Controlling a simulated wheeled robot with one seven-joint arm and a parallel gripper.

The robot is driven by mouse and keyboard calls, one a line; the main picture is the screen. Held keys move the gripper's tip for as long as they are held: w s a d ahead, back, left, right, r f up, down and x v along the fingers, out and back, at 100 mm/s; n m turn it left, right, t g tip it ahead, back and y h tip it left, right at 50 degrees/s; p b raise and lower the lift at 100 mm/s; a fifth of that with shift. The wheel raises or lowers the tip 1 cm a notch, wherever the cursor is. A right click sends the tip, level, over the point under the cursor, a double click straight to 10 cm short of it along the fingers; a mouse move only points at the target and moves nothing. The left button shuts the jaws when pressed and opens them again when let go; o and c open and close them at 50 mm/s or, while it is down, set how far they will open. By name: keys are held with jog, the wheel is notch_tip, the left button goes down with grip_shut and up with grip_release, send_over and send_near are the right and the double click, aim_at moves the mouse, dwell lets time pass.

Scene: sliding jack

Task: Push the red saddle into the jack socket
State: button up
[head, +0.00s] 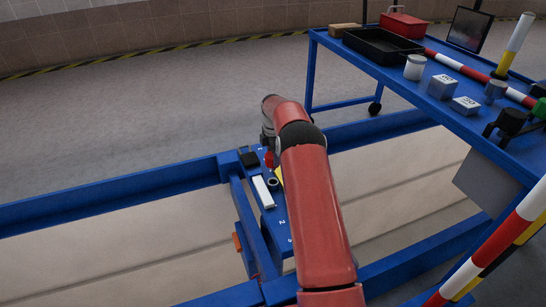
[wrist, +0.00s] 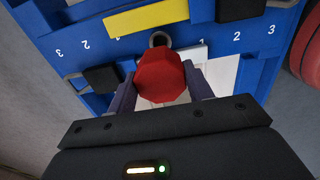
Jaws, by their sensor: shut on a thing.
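The red saddle (wrist: 161,80) is a faceted red block between the two dark fingers of my gripper (wrist: 160,74) in the wrist view, and the gripper is shut on it. The jack socket (wrist: 159,38) shows as a grey ring just above the saddle in that picture, its lower edge hidden by the saddle. I cannot tell whether they touch. In the head view the socket (head: 272,184) sits on the blue jack beam (head: 280,222), with a bit of the red saddle (head: 268,159) beyond it. My arm hides most of the gripper there.
On the beam are a yellow plate (wrist: 146,19), a white strip (head: 263,192), black blocks (wrist: 102,78) and printed numbers. Blue rails (head: 120,194) run around the beam. A blue cart (head: 455,118) with tools and containers stands at the right. The floor at the left is clear.

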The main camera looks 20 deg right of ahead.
aim_at(273, 167)
jog(key=shift+r, duration=0.15)
jog(key=shift+f+b, duration=1.1)
jog(key=shift+f, duration=1.9)
jog(key=shift+f+b, duration=0.9)
jog(key=shift+f, duration=0.95)
jog(key=shift+r, duration=0.2)
jog(key=shift+r+p, duration=0.9)
jog(key=shift+r, duration=0.55)
jog(key=shift+f+b, duration=0.65)
jog(key=shift+f, duration=0.65)
